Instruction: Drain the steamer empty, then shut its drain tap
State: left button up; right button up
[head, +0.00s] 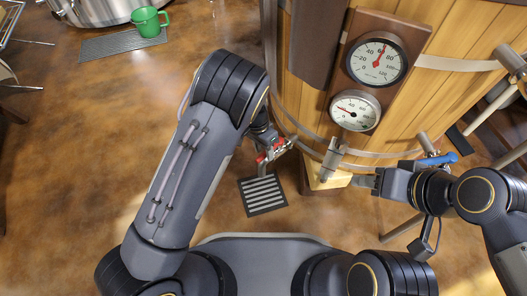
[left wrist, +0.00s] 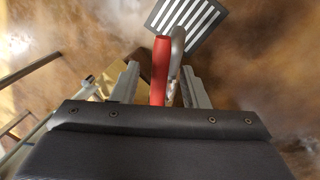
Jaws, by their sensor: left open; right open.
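The steamer (head: 465,90) is a wood-clad vessel with metal bands at the upper right of the head view. A red-handled tap (head: 263,157) is low at its left side, near a slotted floor drain (head: 262,195). My left gripper (head: 282,147) is open at this tap. In the left wrist view the red handle (left wrist: 161,70) lies between my open left fingers (left wrist: 160,85); contact cannot be told. A blue-handled valve (head: 437,160) is at the lower right of the steamer. My right gripper (head: 366,181) is open below and left of it, beside the steamer's base.
Two dials, an upper (head: 376,60) and a lower (head: 354,110), sit on a brown board. The brown floor (head: 80,150) at left is clear.

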pick_arm(q)
jog(key=shift+f, duration=0.15)
grip_shut()
jog(key=shift+s, duration=0.1)
dwell(0.3)
jog(key=d+n+t+p, duration=0.3)
jog(key=d+n+p, duration=0.6)
jog(key=n, duration=0.8)
jog(key=shift+s+d, duration=0.3)
jog(key=shift+d, duration=0.2)
grip_release()
